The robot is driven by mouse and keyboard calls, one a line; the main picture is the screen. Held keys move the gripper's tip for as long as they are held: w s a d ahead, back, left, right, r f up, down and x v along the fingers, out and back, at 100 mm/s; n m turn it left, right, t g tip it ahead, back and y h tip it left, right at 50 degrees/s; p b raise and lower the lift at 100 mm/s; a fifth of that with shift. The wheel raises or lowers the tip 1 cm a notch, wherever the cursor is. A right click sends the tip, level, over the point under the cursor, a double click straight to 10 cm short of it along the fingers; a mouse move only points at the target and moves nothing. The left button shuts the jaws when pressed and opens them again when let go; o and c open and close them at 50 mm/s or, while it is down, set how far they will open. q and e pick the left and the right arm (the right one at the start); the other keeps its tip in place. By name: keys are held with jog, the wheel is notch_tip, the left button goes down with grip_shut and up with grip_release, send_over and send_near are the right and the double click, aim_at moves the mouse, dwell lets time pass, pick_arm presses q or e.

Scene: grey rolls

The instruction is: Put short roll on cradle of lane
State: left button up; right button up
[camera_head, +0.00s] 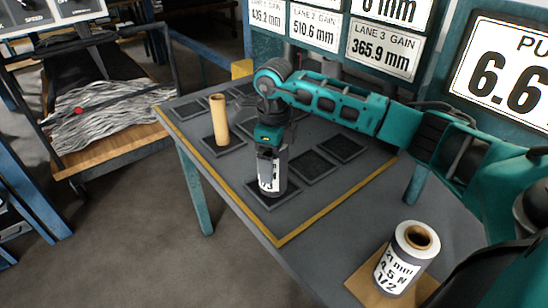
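My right gripper (268,152) points straight down at the top of a short grey roll with a white printed label (270,178). Its dark fingers overlap the roll's upper rim and look closed on it; the far finger is hidden. The roll is upright over the front dark square cradle (262,202) on the table. I cannot tell whether its base touches the cradle. A second labelled roll (398,268), white with a brown core, stands upright at the front right. A bare brown tube (219,122) stands on a cradle further back. My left gripper is not in view.
More dark square cradles, such as an empty one (342,148), lie in rows on the grey table (330,210). A yellow line edges this area. Lane gain displays (381,50) stand behind. A cart with grey strips (100,112) is at the left.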

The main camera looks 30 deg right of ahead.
jog(key=shift+o, duration=0.6)
jog(key=shift+r, duration=0.1)
notch_tip(320, 180, up, 12)
jog(key=shift+r+p, duration=0.1)
jog(key=shift+p, duration=0.2)
